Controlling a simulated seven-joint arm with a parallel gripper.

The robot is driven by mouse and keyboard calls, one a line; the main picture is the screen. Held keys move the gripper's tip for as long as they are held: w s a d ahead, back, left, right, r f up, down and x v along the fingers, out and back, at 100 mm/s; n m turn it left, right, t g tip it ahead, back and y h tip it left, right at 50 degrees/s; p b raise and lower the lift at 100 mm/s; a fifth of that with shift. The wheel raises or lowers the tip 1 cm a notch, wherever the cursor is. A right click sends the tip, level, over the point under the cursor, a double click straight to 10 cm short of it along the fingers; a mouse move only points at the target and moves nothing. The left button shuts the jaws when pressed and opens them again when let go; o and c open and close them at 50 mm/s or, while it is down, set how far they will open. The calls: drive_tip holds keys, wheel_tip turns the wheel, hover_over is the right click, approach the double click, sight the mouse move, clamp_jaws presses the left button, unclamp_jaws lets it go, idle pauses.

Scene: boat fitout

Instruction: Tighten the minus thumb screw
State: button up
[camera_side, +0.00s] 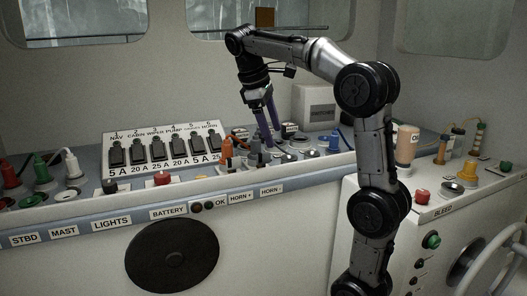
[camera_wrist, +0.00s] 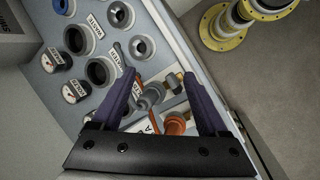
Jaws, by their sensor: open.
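My gripper (camera_side: 271,143) points down over the console's right part, its two purple fingers apart. In the wrist view my gripper (camera_wrist: 160,75) is open, with a grey screw-like post (camera_wrist: 152,95) between the fingers, nearer the left one. An orange post (camera_wrist: 176,123) lies between them too, closer to the palm. The grey post appears to be the minus thumb screw, but no minus mark is readable. I cannot tell whether a finger touches it. In the side view the orange post (camera_side: 227,148) stands left of the fingers; the grey parts beside them are crowded.
A fuse panel (camera_side: 163,149) stands left of my gripper. Round sockets (camera_wrist: 101,71) and gauges (camera_wrist: 74,91) lie left of the fingers in the wrist view. A small brass-tipped fitting (camera_wrist: 174,82) is close to the right finger. A bottle (camera_side: 407,145) stands right of my arm.

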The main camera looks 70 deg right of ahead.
sight(264, 153)
drive_tip(key=s+a+r+m+t+y, duration=0.1)
drive_tip(key=s+a+r+m+t, duration=0.25)
drive_tip(key=r+m+t, duration=0.35)
drive_tip(key=shift+m+g, duration=0.3)
drive_tip(key=shift+g, duration=0.2)
drive_tip(key=x, duration=1.4)
drive_tip(key=shift+w+a, duration=0.15)
drive_tip(key=shift+a, duration=0.15)
clamp_jaws()
drive_tip(key=shift+r+m+g+h, duration=0.1)
drive_tip(key=shift+m+g+h, duration=0.25)
drive_tip(key=shift+m, duration=0.75)
unclamp_jaws()
drive_tip(key=shift+a+r, duration=0.1)
